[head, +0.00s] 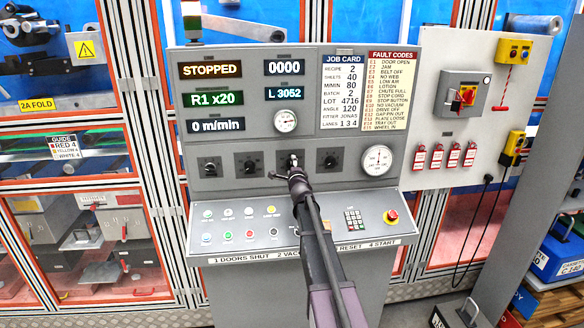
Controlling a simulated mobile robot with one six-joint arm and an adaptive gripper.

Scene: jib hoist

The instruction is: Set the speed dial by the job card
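The job card (343,92) is on the upper panel and lists, among its lines, recipe 2, sheets 40 and M/MIN 80. A row of dark dials runs below: a far left dial (210,167), a second dial (250,163), a third dial mostly behind my gripper, and a right dial (328,160). Their labels are too small to read. The speed display (216,126) reads 0 m/min. My gripper (283,168) is at the third dial, its fingers dark and small; I cannot tell whether it touches the knob or how far the fingers are apart.
The status display (211,70) reads STOPPED. A sloped desk (340,233) below holds several coloured buttons, a keypad (354,219) and a red emergency stop (391,216). A round gauge (377,160) sits right of the dials. My arm crosses the desk's middle.

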